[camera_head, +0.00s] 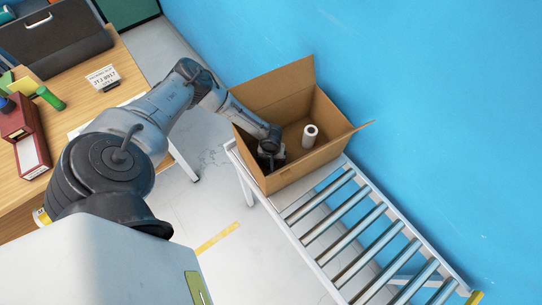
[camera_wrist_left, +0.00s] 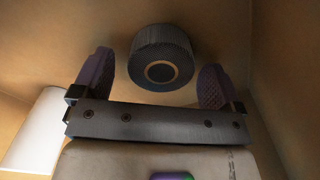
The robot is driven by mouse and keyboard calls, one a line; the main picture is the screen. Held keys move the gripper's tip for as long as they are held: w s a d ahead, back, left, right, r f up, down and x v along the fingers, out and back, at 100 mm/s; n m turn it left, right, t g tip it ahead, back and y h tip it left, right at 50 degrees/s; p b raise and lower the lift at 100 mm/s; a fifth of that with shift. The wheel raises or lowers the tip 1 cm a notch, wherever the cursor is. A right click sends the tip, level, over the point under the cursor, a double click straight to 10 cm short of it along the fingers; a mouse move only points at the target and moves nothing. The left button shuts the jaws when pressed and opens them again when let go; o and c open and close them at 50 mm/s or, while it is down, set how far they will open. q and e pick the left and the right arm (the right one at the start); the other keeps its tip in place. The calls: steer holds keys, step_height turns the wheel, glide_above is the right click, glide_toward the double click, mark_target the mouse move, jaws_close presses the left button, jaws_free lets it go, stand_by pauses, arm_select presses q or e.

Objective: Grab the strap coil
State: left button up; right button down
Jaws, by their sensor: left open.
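The strap coil (camera_wrist_left: 161,55) is a dark, ridged roll with a tan ring at its core. In the left wrist view it lies on the floor of the cardboard box, ahead of and between the two fingers. My left gripper (camera_head: 268,160) reaches down inside the cardboard box (camera_head: 310,170). Its fingers are open, with a visible gap between each finger and the coil. In the head view I cannot make out the coil; my gripper and the box wall seem to hide it. My right gripper is in neither view.
A white roll (camera_head: 309,136) stands in the box to the right of my gripper; it also shows in the left wrist view (camera_wrist_left: 36,130). The box walls surround the gripper closely. The box sits on a roller conveyor (camera_head: 362,231) by a blue wall. A wooden desk (camera_head: 88,105) is at left.

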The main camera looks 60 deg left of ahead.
arm_select(q)
steer(key=shift+f, duration=0.5)
steer(key=c, duration=1)
steer(key=shift+r, duration=0.1)
steer(key=shift+c, duration=0.2)
